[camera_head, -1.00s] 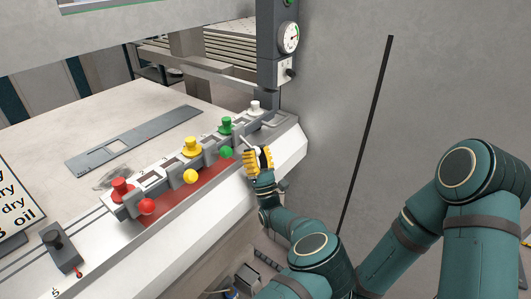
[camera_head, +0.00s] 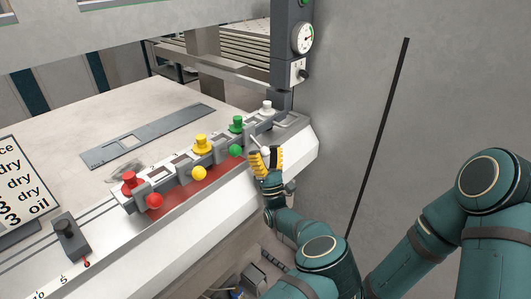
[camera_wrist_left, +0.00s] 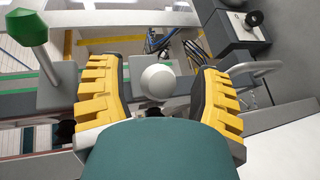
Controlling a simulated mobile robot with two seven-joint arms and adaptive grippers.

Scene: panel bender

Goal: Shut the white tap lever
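The white tap lever ends in a white ball (camera_wrist_left: 157,82), which sits between the fingers of my left gripper (camera_wrist_left: 158,92) in the left wrist view. The fingers have yellow ribbed pads and stand apart, with a gap showing on each side of the ball. In the head view my left gripper (camera_head: 267,161) is at the far right end of the tap row, in front of the white tap's cap (camera_head: 267,107). There the pads partly hide the lever's ball. My right gripper is out of view.
Beside it are the green lever ball (camera_head: 236,151), yellow lever ball (camera_head: 199,173) and red lever ball (camera_head: 155,201), with matching caps behind. A pressure gauge (camera_head: 305,37) is on the post. A grey plain wall (camera_head: 360,60) is to the right.

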